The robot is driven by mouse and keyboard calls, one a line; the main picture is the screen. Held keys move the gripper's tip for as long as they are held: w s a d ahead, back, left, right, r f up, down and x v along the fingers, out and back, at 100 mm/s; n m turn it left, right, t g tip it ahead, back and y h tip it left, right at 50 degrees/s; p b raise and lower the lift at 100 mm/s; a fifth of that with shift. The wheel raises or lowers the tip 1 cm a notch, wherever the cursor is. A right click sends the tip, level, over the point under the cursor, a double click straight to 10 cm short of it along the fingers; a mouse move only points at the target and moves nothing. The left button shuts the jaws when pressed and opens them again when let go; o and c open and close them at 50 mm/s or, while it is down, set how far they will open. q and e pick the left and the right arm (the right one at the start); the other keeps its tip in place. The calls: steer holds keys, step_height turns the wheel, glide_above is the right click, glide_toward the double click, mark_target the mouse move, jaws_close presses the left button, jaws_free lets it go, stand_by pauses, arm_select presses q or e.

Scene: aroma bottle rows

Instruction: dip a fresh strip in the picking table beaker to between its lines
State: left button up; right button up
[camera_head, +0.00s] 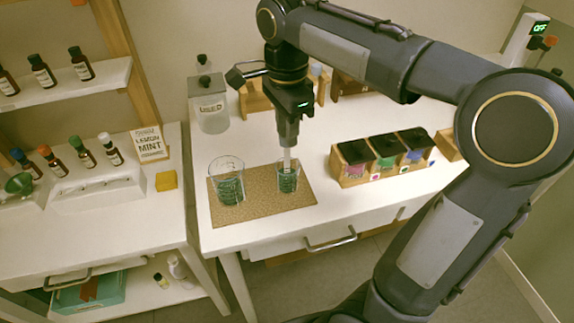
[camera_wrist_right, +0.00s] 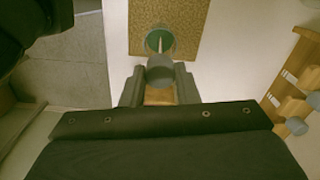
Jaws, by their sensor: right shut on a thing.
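My right gripper (camera_head: 288,138) points straight down above the smaller glass beaker (camera_head: 288,181). It is shut on a slim pale piece (camera_head: 287,158) with a rounded grey upper end, which also shows in the right wrist view (camera_wrist_right: 160,70). I cannot tell surely whether this is a strip or a dropper. Its lower end reaches the beaker's mouth; how deep it goes is unclear. In the wrist view the beaker (camera_wrist_right: 150,40) shows green inside. A larger glass beaker (camera_head: 227,188) with green markings or contents stands to the left. My left gripper is not in view.
Both beakers stand on a brown cork mat (camera_head: 260,208). A wooden box with dark-topped compartments (camera_head: 353,180) is right of it; a clear bottle (camera_head: 212,115) is behind. A wooden rack (camera_wrist_right: 290,75) with grey-topped pieces shows in the wrist view. Small bottles (camera_head: 52,160) line the left table.

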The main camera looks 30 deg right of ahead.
steer(key=shift+f+b, duration=0.35)
steer(key=shift+f, duration=0.35)
stand_by(0.8)
stand_by(0.7)
steer(key=shift+r+p, duration=3.35)
steer(key=shift+p, duration=0.15)
